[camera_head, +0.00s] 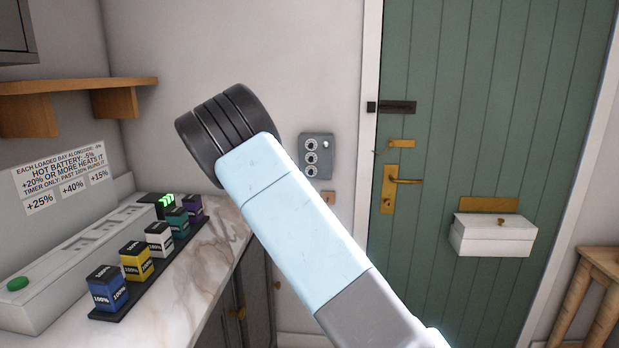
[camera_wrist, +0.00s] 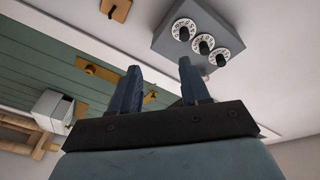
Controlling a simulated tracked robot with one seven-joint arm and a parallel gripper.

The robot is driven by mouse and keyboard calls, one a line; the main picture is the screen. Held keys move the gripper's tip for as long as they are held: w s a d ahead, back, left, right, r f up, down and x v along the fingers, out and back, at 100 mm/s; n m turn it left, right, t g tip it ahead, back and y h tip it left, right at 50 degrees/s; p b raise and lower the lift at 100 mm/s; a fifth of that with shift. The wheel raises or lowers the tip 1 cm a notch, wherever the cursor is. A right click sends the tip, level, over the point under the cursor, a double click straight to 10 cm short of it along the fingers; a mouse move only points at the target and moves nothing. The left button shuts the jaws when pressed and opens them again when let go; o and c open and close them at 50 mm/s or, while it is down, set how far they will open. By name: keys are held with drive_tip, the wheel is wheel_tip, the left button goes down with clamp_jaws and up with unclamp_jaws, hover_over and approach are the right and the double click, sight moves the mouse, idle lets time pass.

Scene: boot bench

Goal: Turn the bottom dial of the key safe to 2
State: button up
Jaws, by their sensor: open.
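The key safe (camera_head: 328,166) is a grey box on the pale wall left of the green door. Three white dials run down its face; the bottom dial (camera_head: 311,171) is too small to read. In the wrist view the safe (camera_wrist: 163,37) appears turned. Its bottom dial (camera_wrist: 184,29) looks to be the leftmost, nearest the tan plate; its setting is unclear. My gripper (camera_wrist: 160,66) is open and empty, its fingers apart from the safe and its dials. In the head view my arm hides the gripper.
The green door (camera_head: 460,120) has a brass handle (camera_head: 405,181) and a white box (camera_head: 492,236). A small tan plate (camera_head: 328,198) is below the safe. A marble counter (camera_head: 185,285) with several coloured batteries is left, under a wooden shelf (camera_head: 70,88). A wooden stool (camera_head: 598,262) stands right.

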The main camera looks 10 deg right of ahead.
sight(310, 174)
drive_tip(key=w+d+r, duration=0.1)
drive_tip(key=w, duration=0.3)
drive_tip(key=w+d+r+t+h, duration=0.1)
drive_tip(key=w, duration=0.2)
drive_tip(key=w+d+r+t, duration=0.1)
drive_tip(key=w, duration=0.3)
drive_tip(key=shift+w+d+r, duration=0.3)
drive_tip(key=shift+w+r, duration=0.05)
idle(0.3)
clamp_jaws()
